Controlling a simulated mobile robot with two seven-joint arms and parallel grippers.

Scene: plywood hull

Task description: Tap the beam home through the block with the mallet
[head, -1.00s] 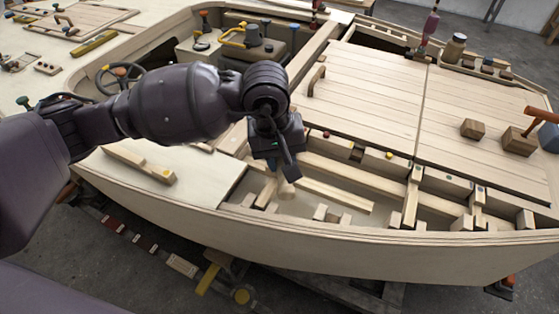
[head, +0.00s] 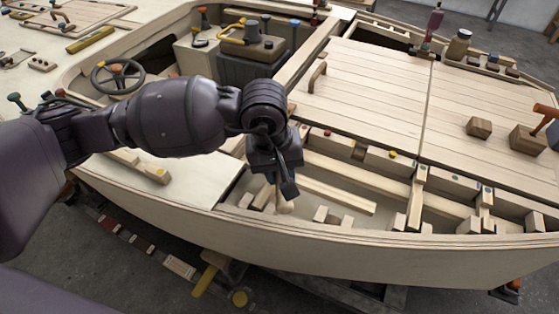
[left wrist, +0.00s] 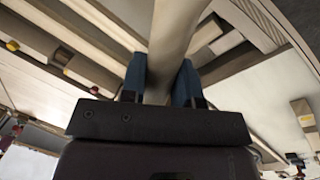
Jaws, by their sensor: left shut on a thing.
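My left gripper (head: 284,190) is over the open bay near the hull's front edge, pointing down. It is shut on a pale wooden piece (head: 285,208), whose rounded end shows below the fingers. In the left wrist view this pale piece (left wrist: 172,45) runs up between two blue finger pads. I cannot tell whether it is the beam. A long pale beam (head: 340,194) lies in the bay to the right, with wooden blocks (head: 418,182) beyond. My right gripper is not in view.
Planked hatch covers (head: 370,95) lie behind the bay, with a small wooden block (head: 479,127) on top. Ribs and short blocks (head: 322,213) crowd the bay floor. A smooth deck panel (head: 190,185) lies left of the bay. The hull rim (head: 400,253) runs along the front.

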